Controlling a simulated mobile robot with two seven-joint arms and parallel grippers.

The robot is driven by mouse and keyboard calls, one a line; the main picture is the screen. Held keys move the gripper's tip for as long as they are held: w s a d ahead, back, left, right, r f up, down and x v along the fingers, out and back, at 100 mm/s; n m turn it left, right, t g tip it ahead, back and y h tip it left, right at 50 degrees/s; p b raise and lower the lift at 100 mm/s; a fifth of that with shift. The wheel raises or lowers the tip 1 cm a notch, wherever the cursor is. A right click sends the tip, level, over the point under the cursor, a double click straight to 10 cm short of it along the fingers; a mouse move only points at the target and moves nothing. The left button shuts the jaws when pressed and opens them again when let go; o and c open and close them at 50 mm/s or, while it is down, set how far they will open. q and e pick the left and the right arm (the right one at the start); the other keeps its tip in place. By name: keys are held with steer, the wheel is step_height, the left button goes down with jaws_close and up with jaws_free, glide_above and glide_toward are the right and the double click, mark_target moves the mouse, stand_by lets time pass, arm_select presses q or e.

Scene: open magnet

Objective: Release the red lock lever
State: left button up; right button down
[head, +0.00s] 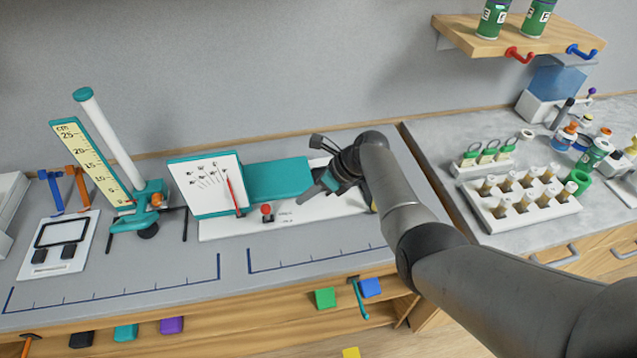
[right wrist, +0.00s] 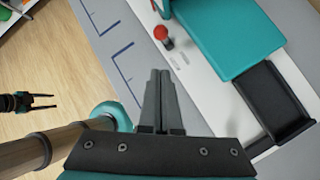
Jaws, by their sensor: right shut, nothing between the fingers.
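The open-magnet device has a white base (head: 330,206) and a teal block (head: 280,179) on the bench. A red knob (head: 267,210) on a short dark stem stands at the base's front; it shows in the right wrist view (right wrist: 161,32). A thin red lever (head: 233,193) lies against the white upright panel (head: 207,178). My right gripper (head: 306,197) is at the right end of the teal block. In the right wrist view its fingers (right wrist: 160,72) are shut, empty and apart from the red knob. My left gripper (right wrist: 52,101) shows there, fingers apart, over the floor.
A teal stand with a yellow scale (head: 90,160) and a white pole is left of the device. Racks of vials (head: 522,202) stand on the right counter. A wooden shelf (head: 480,38) hangs above. The bench strip before the device is clear.

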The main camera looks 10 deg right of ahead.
steer(key=shift+v, duration=2.3)
steer(key=shift+s, duration=0.1)
